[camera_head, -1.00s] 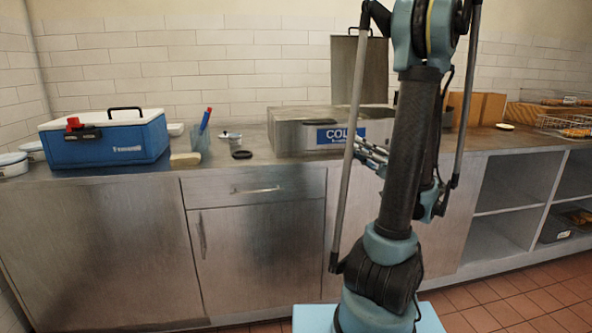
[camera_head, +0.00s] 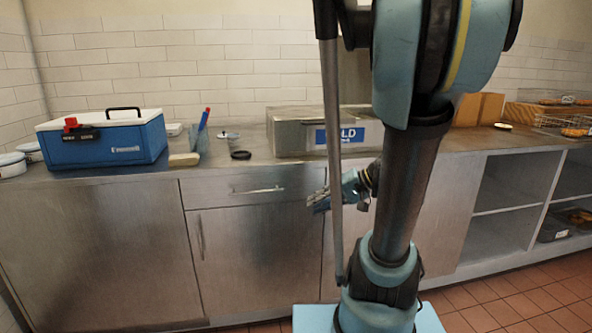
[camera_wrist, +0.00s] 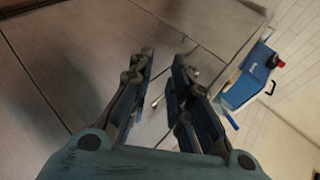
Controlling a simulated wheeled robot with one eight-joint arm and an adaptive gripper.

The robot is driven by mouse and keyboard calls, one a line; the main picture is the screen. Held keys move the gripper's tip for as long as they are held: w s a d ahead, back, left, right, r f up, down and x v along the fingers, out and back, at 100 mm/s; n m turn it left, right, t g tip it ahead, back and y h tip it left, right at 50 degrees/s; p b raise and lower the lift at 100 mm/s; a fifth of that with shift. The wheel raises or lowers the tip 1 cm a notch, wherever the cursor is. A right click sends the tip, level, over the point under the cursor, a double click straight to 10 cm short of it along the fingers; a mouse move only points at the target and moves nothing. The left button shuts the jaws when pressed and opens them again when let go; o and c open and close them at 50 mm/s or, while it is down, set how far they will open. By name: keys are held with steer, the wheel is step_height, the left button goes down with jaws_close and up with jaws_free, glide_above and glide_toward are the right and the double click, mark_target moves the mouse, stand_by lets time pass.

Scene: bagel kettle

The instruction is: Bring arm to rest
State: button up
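My gripper (camera_head: 318,200) shows in the head view left of my arm's column, in front of the steel cabinet (camera_head: 262,240) and below the counter top. In the wrist view my gripper (camera_wrist: 166,75) has its two dark fingers apart, with nothing between them. The cabinet front and its drawer handle lie beyond the fingers. My arm is folded upward, and its large upper joint covers part of the counter's right half.
The steel counter (camera_head: 110,178) holds a blue cooler (camera_head: 105,142), a pen cup (camera_head: 197,140) and a metal box with a COLD label (camera_head: 290,137). Wire baskets (camera_head: 565,124) stand at the right. Open shelves (camera_head: 505,205) are below them. The cooler also shows in the wrist view (camera_wrist: 243,85).

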steer(key=s+d+f+h, duration=0.7)
steer(key=s+d+h, duration=0.2)
steer(key=d, duration=0.3)
steer(key=shift+f+g+h, duration=0.3)
steer(key=shift+f+h, duration=0.05)
steer(key=shift+h, duration=0.45)
steer(key=shift+s, duration=0.1)
steer(key=shift+w+f, duration=0.25)
steer(key=shift+w, duration=0.2)
